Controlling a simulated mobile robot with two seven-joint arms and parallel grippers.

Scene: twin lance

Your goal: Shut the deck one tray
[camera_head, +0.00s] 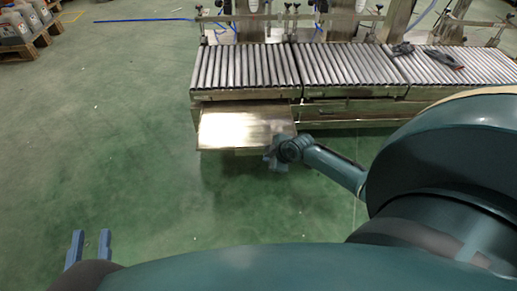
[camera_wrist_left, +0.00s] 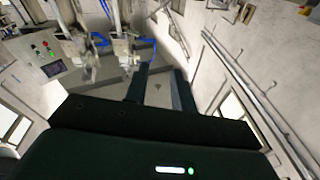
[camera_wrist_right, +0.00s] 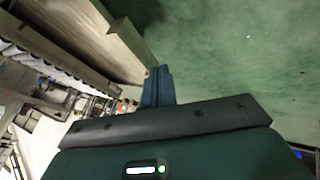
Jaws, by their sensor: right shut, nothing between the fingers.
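The deck one tray (camera_head: 245,122) is a flat, shiny metal tray that sticks out from under the left section of the roller conveyor. My right gripper (camera_head: 270,160) is shut and empty at the tray's front right corner. In the right wrist view the closed fingers (camera_wrist_right: 157,84) are beside a metal edge that looks like the tray (camera_wrist_right: 100,30); I cannot tell whether they touch it. My left gripper (camera_head: 91,234) is open and empty over the floor at lower left, well away from the tray. Its two fingers also show apart in the left wrist view (camera_wrist_left: 160,85).
The roller conveyor (camera_head: 345,65) runs across the back, with dark tools (camera_head: 440,58) lying on its right part. Pallets with grey containers (camera_head: 15,28) stand at far left. The green floor in front of and left of the tray is clear.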

